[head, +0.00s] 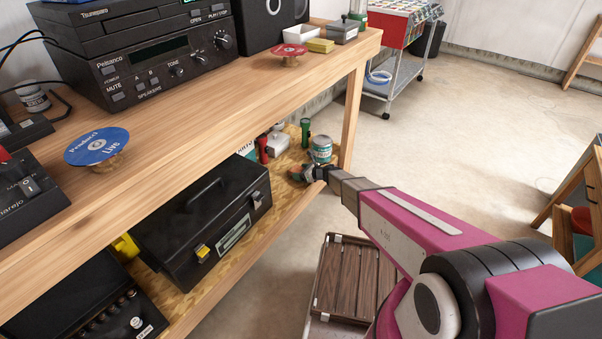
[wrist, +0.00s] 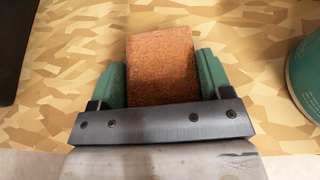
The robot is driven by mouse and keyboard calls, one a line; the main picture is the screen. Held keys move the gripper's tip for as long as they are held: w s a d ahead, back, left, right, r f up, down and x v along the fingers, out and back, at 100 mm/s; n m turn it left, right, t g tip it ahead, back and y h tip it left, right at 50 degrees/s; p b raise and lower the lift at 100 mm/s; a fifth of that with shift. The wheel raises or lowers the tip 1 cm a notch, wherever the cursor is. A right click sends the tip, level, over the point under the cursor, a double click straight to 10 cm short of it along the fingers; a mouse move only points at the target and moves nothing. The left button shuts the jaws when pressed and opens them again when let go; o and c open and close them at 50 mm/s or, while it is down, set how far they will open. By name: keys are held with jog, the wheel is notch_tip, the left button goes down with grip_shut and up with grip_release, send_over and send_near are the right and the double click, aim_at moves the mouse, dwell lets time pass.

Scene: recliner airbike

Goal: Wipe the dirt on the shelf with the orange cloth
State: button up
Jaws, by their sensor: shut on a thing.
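The orange cloth (wrist: 162,66) shows in the wrist view as a thick, brownish-orange rectangular pad. It lies between the green fingers of my gripper (wrist: 162,80), which is shut on it. In the head view my gripper (head: 299,175) is at the right part of the lower shelf (head: 222,262), near its front edge. The shelf has a patterned tan board surface, also under the cloth in the wrist view (wrist: 62,62). I cannot pick out the dirt from the board pattern. Whether the cloth touches the board is unclear.
A white and teal can (head: 321,149) stands just right of my gripper; it also shows in the wrist view (wrist: 305,80). A black toolbox (head: 205,225) is to the left. Green and red flashlights stand behind. The wooden tabletop (head: 200,130) overhangs the shelf.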

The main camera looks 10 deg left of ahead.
jog(key=shift+s+a, duration=0.1)
jog(key=shift+s, duration=0.9)
jog(key=shift+w+f, duration=0.2)
jog(key=shift+w, duration=0.9)
jog(key=shift+w+d, duration=0.2)
jog(key=shift+w, duration=0.8)
jog(key=shift+s+a+r, duration=0.15)
jog(key=shift+s+r, duration=0.05)
jog(key=shift+s, duration=0.85)
jog(key=shift+s+a+r, duration=0.1)
jog(key=shift+s+r, duration=0.05)
jog(key=shift+s, duration=0.9)
jog(key=shift+w+d+f, duration=0.15)
jog(key=shift+w+f, duration=0.05)
jog(key=shift+w, duration=0.85)
jog(key=shift+w+d+f, duration=0.1)
jog(key=shift+w+f, duration=0.05)
jog(key=shift+w, duration=0.85)
jog(key=o, duration=0.5)
